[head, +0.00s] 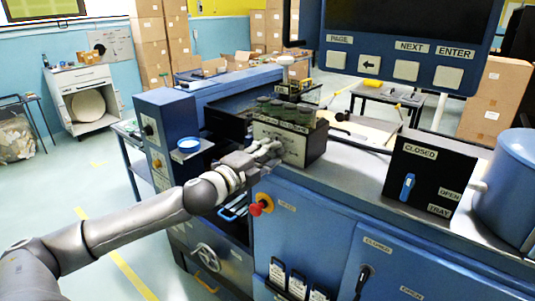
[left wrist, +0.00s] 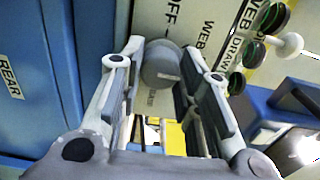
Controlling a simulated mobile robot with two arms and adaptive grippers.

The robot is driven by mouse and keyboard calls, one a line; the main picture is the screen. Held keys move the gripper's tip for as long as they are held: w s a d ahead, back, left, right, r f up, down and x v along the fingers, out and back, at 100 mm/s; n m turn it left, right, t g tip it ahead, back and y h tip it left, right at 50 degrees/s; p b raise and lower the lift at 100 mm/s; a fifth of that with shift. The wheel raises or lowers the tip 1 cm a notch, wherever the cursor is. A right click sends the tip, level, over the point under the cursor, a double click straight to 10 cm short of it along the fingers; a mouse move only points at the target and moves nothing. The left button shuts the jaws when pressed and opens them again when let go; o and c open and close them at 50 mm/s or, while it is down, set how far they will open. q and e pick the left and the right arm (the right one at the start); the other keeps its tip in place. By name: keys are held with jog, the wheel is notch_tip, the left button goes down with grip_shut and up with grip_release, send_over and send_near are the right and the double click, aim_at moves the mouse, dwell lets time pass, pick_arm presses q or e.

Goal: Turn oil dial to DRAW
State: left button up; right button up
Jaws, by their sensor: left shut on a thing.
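The oil dial (left wrist: 161,66) is a round grey knob with a short pale pointer mark, on a cream panel (left wrist: 200,15) lettered OFF, WEB and DRAW. In the left wrist view my left gripper (left wrist: 165,72) has its two fingers on either side of the dial, shut on it. In the head view the left gripper (head: 268,150) reaches the front of the dark box with the cream panel (head: 295,142). The dial is mostly hidden there by the fingers. I cannot tell exactly which label the pointer meets. My right gripper is out of view.
Green-topped knobs (head: 285,108) stand on the box above the panel. A red knob (head: 262,204) sticks out below my gripper. A black box labelled CLOSED and OPEN (head: 430,178) stands to the right.

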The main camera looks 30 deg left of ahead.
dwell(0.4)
pick_arm(q)
jog(key=o, duration=1)
jog(key=shift+o, duration=0.2)
jog(key=shift+s+f, duration=0.1)
jog(key=shift+s, duration=0.05)
jog(key=s, duration=1.1)
jog(key=shift+s+a, duration=0.35)
jog(key=shift+a, duration=0.1)
